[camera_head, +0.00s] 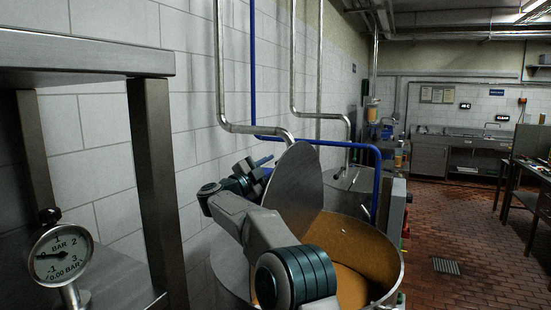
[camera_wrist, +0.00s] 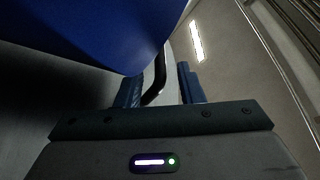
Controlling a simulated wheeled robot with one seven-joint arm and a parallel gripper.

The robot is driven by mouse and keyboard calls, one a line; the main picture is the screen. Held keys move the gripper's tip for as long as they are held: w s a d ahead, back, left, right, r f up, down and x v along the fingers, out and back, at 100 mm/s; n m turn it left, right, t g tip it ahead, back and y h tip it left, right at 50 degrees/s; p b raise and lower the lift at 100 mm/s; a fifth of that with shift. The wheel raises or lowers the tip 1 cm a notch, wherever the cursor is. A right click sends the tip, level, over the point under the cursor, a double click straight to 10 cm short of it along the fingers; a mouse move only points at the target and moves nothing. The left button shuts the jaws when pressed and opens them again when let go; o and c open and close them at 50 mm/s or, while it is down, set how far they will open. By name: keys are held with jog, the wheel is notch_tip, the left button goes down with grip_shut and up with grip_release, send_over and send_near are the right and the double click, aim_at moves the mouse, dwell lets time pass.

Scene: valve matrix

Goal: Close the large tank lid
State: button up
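The large tank (camera_head: 384,293) is a round metal vessel at the lower middle of the head view, with orange-brown contents. Its round grey metal lid (camera_head: 297,185) stands raised and tilted at the tank's left rim. My arm reaches across the front of the tank, and my gripper (camera_head: 264,162) is behind and left of the lid near its upper edge. In the wrist view my gripper (camera_wrist: 160,92) has its two blue fingers apart. A black curved bar (camera_wrist: 158,78) shows between them; I cannot tell whether they touch it.
A large blue shape (camera_wrist: 100,30), close and unclear, fills the wrist view's upper left. A blue pipe (camera_head: 377,185) rises behind the tank. A metal shelf (camera_head: 85,55) with a pressure gauge (camera_head: 62,254) stands at left. The brick floor (camera_head: 470,235) at right is open.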

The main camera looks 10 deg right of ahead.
jog(key=shift+p+x, duration=0.3)
jog(key=shift+x, duration=0.95)
grip_shut()
